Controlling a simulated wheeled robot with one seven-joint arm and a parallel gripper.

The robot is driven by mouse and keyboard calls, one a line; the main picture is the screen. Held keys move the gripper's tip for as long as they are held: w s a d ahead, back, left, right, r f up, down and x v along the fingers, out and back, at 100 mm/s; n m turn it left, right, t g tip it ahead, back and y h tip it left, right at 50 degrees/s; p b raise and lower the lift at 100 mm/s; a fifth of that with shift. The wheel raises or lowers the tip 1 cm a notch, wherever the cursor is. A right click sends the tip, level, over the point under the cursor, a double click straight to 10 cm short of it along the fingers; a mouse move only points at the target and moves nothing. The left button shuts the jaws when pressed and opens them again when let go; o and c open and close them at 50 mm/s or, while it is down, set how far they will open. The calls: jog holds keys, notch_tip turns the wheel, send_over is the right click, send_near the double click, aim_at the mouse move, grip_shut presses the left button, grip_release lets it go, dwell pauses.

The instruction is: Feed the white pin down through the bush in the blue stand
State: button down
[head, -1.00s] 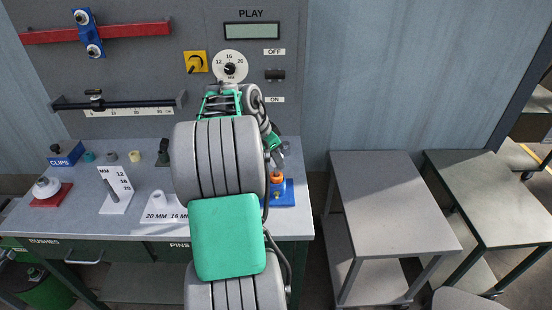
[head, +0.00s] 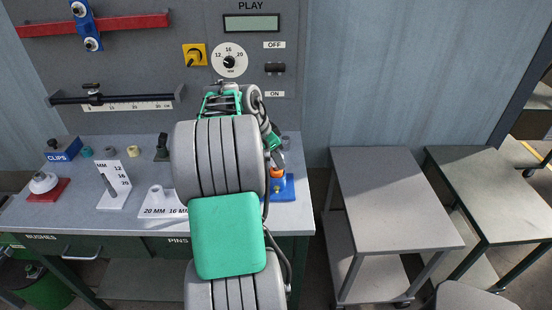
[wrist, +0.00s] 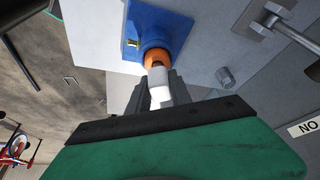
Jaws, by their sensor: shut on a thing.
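The blue stand (wrist: 181,32) is at the top of the wrist view and, in the head view (head: 288,187), at the bench's right end. An orange bush (wrist: 155,57) sits in it and also shows in the head view (head: 278,186). My gripper (wrist: 158,84) is shut on the white pin (wrist: 160,90). The pin points at the bush, and its far end overlaps the bush in the wrist view. I cannot tell whether its tip has entered the bore. In the head view my arm hides most of the gripper and the pin.
A grey cylinder (wrist: 225,77) stands beside the blue stand. A white plate marked 20 MM and 16 MM (head: 154,211), a size board (head: 115,190) and a red-based knob (head: 45,186) are on the bench to the left. Two grey tables (head: 391,190) stand to the right.

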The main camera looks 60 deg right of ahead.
jog(key=shift+f+b, duration=0.5)
jog(key=shift+f, duration=0.2)
jog(key=c, duration=1.1)
grip_release()
jog(key=v, duration=0.7)
jog(key=shift+a+r, duration=0.15)
jog(key=shift+r, duration=0.25)
